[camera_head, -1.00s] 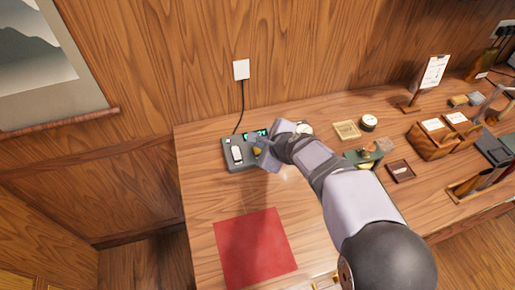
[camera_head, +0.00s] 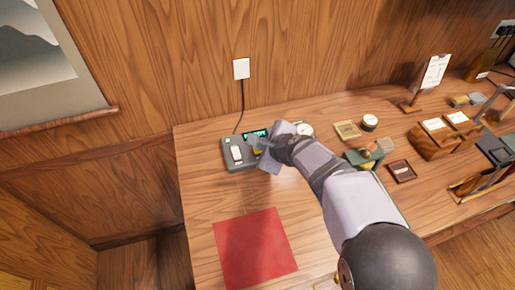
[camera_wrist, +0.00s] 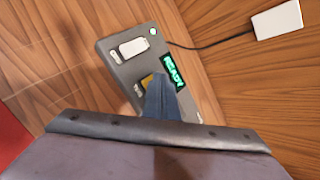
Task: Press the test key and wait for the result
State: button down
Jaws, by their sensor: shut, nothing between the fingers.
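The tester is a grey box (camera_head: 229,162) at the back left of the table, with a green-lit display (camera_head: 256,134). In the wrist view the grey box (camera_wrist: 122,68) shows a display (camera_wrist: 173,71) that appears to read READY. A white piece (camera_head: 237,154) sits on its left part; it also shows in the wrist view (camera_wrist: 133,47). A yellow key (camera_wrist: 147,80) is partly hidden behind my fingers. My gripper (camera_wrist: 160,84) is shut and empty, its tips over or at the yellow key. I cannot tell whether they touch it.
A red mat (camera_head: 254,248) lies at the front left. A cable runs from the box to a white wall plate (camera_head: 241,68). A small tray (camera_head: 346,130), a round tin (camera_head: 369,122) and a wooden holder (camera_head: 437,137) stand to the right.

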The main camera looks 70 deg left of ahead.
jog(key=shift+f+b, duration=0.5)
jog(key=shift+f, duration=0.05)
dwell(0.4)
jog(key=shift+r, duration=0.2)
jog(key=shift+r+p, duration=0.75)
jog(key=shift+p, duration=0.15)
notch_tip(320, 180, up, 5)
jog(key=p, duration=0.4)
jog(key=shift+p, duration=0.4)
dwell(0.6)
